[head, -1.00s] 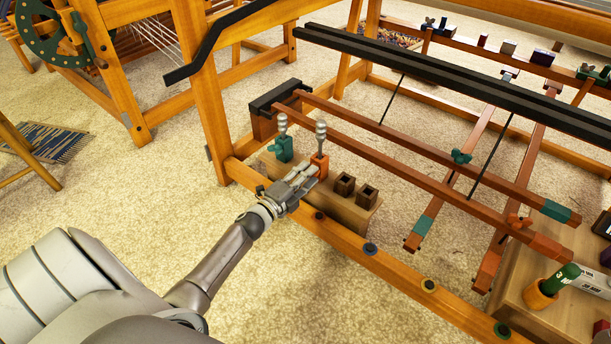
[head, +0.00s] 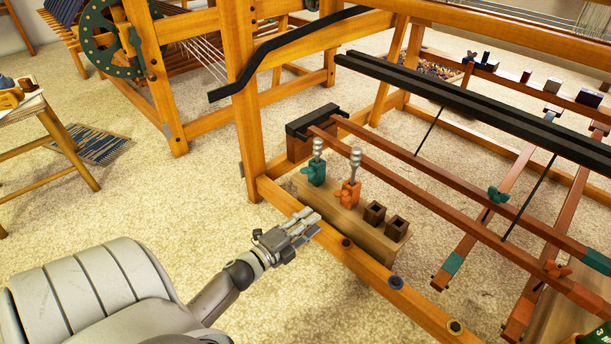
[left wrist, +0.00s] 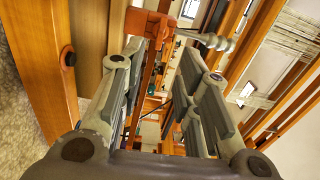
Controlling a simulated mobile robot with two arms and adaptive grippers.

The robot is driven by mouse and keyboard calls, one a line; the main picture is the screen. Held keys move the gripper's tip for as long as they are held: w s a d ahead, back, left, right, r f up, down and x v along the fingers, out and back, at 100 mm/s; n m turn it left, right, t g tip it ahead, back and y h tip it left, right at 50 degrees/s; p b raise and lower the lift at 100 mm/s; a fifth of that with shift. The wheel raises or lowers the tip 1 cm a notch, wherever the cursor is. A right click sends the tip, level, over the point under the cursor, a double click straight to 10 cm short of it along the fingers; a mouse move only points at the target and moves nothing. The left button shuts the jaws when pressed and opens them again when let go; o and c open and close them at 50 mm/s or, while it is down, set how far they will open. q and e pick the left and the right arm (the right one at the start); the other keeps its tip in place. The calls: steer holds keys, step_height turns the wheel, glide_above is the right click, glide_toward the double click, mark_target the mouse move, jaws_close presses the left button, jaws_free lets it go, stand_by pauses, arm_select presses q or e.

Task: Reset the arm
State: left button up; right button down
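My left gripper (head: 308,226) is over the loom's lower front rail, in front of the wooden block (head: 340,214) and apart from the orange piece (head: 349,194). In the left wrist view its two fingers (left wrist: 165,90) stand apart with nothing held between them. The orange piece with its silvery knobbed top stands upright in the block. It also shows beyond the fingers in the left wrist view (left wrist: 139,22). A teal piece (head: 317,172) with a like top stands to its left. My right gripper is not in view.
The block also bears two dark square sockets (head: 385,219). The loom's orange post (head: 245,140) rises behind left. Reddish bars (head: 430,188) cross to the right. A stool (head: 50,130) and blue rug (head: 95,143) lie left. Carpet (head: 190,210) left of the loom is clear.

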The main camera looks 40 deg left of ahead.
arm_select(q)
steer(key=shift+s, duration=0.4)
